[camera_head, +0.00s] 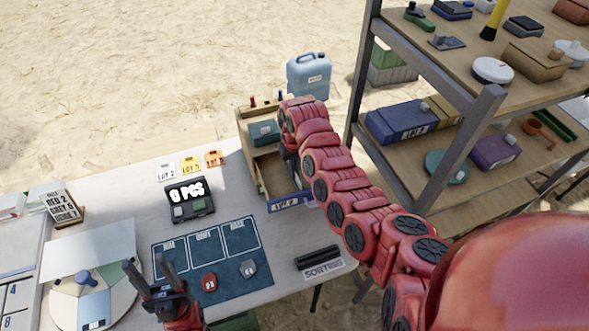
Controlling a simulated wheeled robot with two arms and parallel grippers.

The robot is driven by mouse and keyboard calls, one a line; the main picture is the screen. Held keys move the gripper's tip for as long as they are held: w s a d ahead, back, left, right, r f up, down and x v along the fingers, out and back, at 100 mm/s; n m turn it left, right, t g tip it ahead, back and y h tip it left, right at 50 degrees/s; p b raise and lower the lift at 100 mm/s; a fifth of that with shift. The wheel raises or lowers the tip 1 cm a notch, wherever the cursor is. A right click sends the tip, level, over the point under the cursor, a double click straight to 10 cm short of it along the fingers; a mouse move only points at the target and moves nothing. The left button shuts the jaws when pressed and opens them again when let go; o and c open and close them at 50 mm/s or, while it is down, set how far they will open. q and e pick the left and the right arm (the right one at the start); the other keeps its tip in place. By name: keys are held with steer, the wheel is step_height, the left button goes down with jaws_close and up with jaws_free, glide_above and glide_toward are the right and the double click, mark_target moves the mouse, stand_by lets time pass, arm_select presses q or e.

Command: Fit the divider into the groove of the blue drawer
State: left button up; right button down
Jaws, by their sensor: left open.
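The blue drawer (290,203) is pulled out of a small wooden cabinet (246,120) at the back of the table. Its blue front carries a white label, and its inside looks bare wood where I can see it. My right gripper (291,166) points down over the drawer, largely hidden by my own red arm. I cannot tell whether its fingers are apart or hold something. I cannot make out the divider; it may be hidden behind the arm. My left gripper (147,264) is open and empty at the table's front left, its fingers pointing up in the picture.
A teal drawer (263,133) sits above the blue one. A dark mat (207,261) with two tokens, a counter display (189,200), a round tray (115,300) and a black slotted block (317,257) occupy the table. A shelf rack (447,165) stands right; a blue jerrycan (309,75) stands behind.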

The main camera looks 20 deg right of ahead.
steer(key=c, duration=1.1)
jaws_free()
steer(key=shift+o, duration=0.2)
steer(key=shift+w+r, duration=0.1)
steer(key=shift+r, duration=0.4)
step_height(320, 180, up, 5)
steer(key=shift+w+f+b, duration=0.1)
steer(key=shift+b, duration=0.95)
step_height(320, 180, up, 6)
steer(key=shift+r+p, duration=0.2)
steer(key=shift+p, duration=0.15)
